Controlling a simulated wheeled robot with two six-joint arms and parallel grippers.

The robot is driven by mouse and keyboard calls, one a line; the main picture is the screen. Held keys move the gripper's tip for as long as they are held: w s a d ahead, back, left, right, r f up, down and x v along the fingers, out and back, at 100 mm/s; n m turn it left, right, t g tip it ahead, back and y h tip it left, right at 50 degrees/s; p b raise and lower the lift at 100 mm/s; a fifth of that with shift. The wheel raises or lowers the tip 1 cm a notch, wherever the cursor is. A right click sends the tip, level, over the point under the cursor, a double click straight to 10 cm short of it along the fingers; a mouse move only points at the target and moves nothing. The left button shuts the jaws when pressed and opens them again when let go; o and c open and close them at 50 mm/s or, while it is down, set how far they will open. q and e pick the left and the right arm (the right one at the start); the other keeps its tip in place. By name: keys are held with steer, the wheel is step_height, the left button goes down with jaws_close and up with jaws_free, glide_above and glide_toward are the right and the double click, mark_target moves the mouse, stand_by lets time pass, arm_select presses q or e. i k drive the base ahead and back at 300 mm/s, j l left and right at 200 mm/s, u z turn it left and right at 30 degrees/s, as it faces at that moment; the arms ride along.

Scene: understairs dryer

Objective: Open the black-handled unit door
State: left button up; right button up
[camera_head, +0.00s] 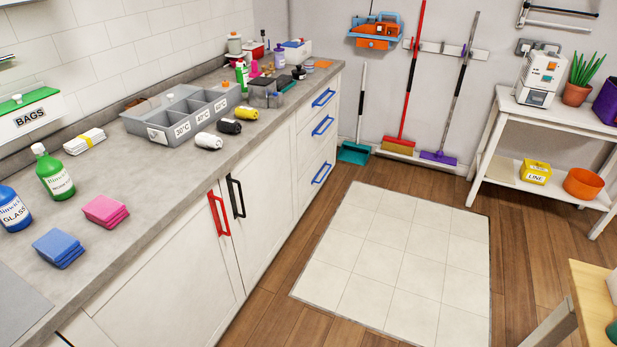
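The black handle (236,197) is a vertical bar on a white unit door (266,190) below the grey counter. That door looks closed. A red handle (219,214) stands just left of it, on the neighbouring white door (170,290), which also looks closed. The two handles sit close together on either side of the gap between the doors. Neither of my grippers shows in the head view, so their state is hidden.
Drawers with blue handles (322,125) are further right along the unit. The counter (150,205) carries bottles, cloths and a grey divided tray (165,129). A tiled floor patch (400,260) before the unit is clear. A wooden table (592,300) edges in at lower right.

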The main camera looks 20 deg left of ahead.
mark_target(260, 192)
steer(key=i+z, duration=0.15)
steer(key=i, duration=0.8)
steer(key=i+z, duration=0.15)
steer(key=i, duration=0.8)
steer(key=i+l, duration=0.1)
steer(key=i, duration=0.35)
steer(key=i+l+u, duration=0.1)
steer(key=i, duration=0.3)
steer(key=i+l, duration=0.2)
steer(key=i, duration=0.25)
steer(key=u, duration=0.05)
